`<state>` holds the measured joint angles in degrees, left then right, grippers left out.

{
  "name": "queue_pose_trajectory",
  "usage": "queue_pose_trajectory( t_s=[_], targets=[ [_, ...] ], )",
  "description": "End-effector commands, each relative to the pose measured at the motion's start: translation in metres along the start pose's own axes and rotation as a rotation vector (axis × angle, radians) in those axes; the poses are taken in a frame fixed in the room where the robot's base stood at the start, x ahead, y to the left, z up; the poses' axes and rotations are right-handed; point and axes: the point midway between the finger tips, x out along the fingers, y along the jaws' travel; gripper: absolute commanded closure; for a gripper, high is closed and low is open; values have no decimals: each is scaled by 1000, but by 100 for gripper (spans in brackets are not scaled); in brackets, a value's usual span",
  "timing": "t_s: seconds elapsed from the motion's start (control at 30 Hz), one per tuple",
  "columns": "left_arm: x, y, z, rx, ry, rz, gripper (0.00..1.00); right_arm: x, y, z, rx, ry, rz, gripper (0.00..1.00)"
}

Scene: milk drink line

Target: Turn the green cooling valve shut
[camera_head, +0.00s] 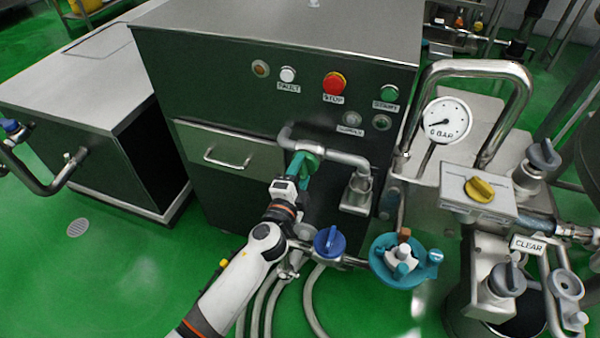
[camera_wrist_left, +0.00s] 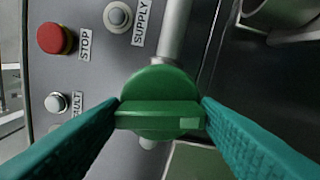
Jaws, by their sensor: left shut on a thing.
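The green cooling valve (camera_wrist_left: 160,100) fills the middle of the left wrist view, a round green knob with a raised bar across it. The fingers of my left gripper (camera_wrist_left: 160,116) press on the two ends of this bar, so the gripper is shut on the knob. In the head view the green valve (camera_head: 308,160) sits on a steel pipe before the dark cabinet, partly hidden by my left gripper (camera_head: 297,168). The bar lies crosswise to the pipe in the wrist view. My right gripper is not in view.
A blue valve (camera_head: 327,241) sits just below my left wrist, and a teal hand wheel (camera_head: 397,262) is to its right. A pressure gauge (camera_head: 446,120) and a yellow knob (camera_head: 479,189) stand further right. The cabinet (camera_head: 290,55) has a red stop button (camera_head: 334,83). Green floor is free at left.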

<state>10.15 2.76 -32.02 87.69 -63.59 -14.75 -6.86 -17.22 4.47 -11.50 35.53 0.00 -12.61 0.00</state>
Motion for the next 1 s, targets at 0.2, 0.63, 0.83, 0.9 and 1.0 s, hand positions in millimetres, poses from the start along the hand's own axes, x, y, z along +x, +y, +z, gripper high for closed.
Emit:
queue_pose_trajectory(
  t_s=[0.2, 0.63, 0.83, 0.9, 1.0],
  targets=[
    [0, -1, 0, 133, 0, -2, 66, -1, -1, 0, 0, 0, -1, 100],
    [0, -1, 0, 233, -1, -2, 66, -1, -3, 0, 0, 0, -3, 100],
    [0, -1, 0, 236, -1, -2, 66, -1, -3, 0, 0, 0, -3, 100],
    [0, -1, 0, 236, 0, -2, 66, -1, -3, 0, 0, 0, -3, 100],
    [0, -1, 0, 236, 0, -2, 42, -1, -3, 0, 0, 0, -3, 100]
  ],
)
